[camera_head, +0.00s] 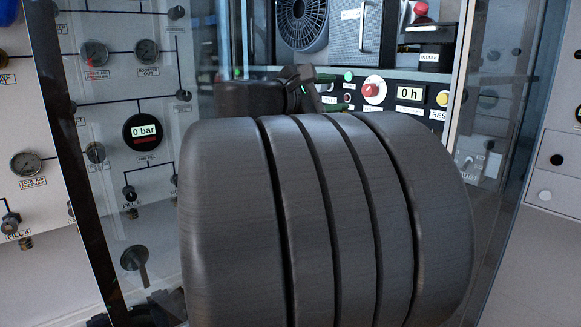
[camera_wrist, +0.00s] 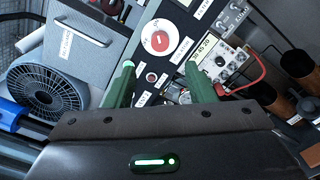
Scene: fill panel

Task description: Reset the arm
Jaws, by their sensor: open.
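My gripper (camera_wrist: 160,72) shows in the wrist view as two green fingers, spread apart with nothing between them. It faces the control panel, and a round red knob (camera_wrist: 158,42) on a white disc appears beyond the gap, near the fingertips. I cannot tell whether the fingers touch anything. In the head view my own large dark arm fills the middle and hides much of the scene. The red knob (camera_head: 374,89) also shows there, right of my wrist.
A fan (camera_head: 302,20) and a handled door (camera_head: 357,28) are above the panel. A 0 h display (camera_head: 410,93) sits right of the knob. A gauge panel with a 0 bar display (camera_head: 144,130) stands left. A red cable (camera_wrist: 245,82) and copper-coloured cylinders (camera_wrist: 297,63) lie right in the wrist view.

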